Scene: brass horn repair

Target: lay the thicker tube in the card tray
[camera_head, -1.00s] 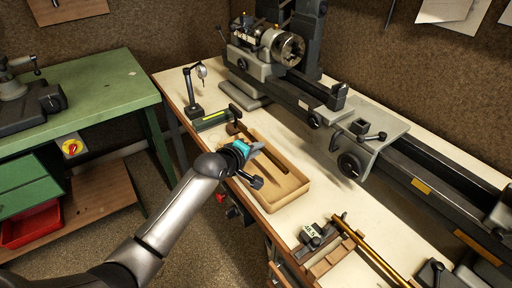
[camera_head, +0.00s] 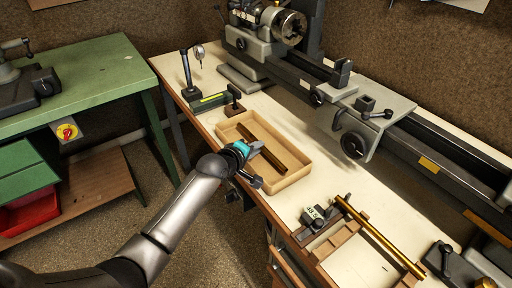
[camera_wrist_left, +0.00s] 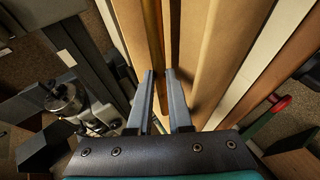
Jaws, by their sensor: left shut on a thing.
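A brass tube (camera_head: 267,154) lies lengthwise within the card tray (camera_head: 287,181), between its walls. My left gripper (camera_head: 255,148) reaches over the tray's near side and is shut on this tube. In the left wrist view the tube (camera_wrist_left: 153,35) runs away from between the fingertips (camera_wrist_left: 159,73), with the brown tray (camera_wrist_left: 195,45) around it. I cannot tell whether the tube touches the tray floor. Another brass tube (camera_head: 380,240) rests on a wooden rack (camera_head: 335,240) at the right. My right gripper is not in view.
The lathe (camera_head: 355,110) runs along the back of the bench (camera_head: 210,117). A dial gauge stand (camera_head: 190,75) and a small green-grey tool (camera_head: 212,100) stand beyond the tray. A black measuring tool (camera_head: 318,216) sits by the rack.

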